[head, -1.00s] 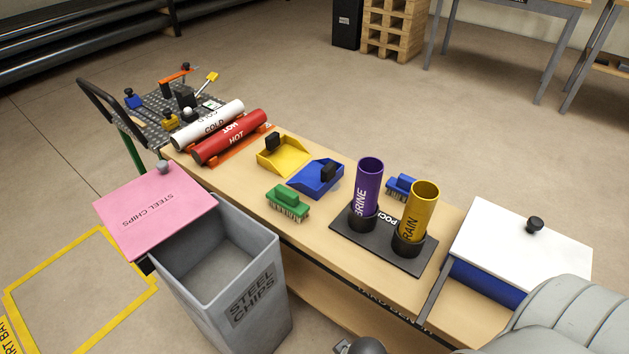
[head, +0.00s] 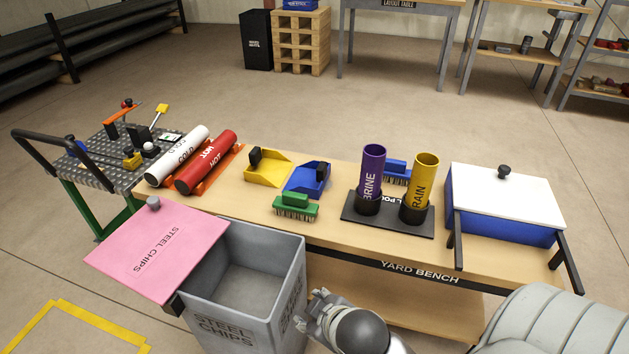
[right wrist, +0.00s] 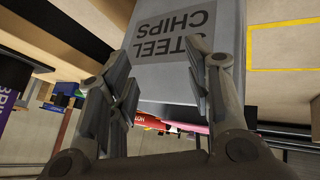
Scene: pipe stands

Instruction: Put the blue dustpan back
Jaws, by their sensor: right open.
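The blue dustpan (head: 306,181) with a black handle block lies on the wooden bench, between the yellow dustpan (head: 268,170) and the purple pipe. My right gripper (head: 313,309) is low in front of the bench, beside the grey steel chips bin, well short of the dustpan. In the right wrist view my right gripper (right wrist: 160,98) is open with nothing between its fingers, and the bin's lettered wall lies beyond it. My left gripper is not in view.
The green brush (head: 296,207) sits in front of the dustpan. The purple pipe (head: 372,168) and yellow pipe (head: 424,178) stand upright in a black base. The steel chips bin (head: 283,262), its pink lid (head: 150,250) aside, stands before the bench. A white-lidded blue box (head: 505,232) is at right.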

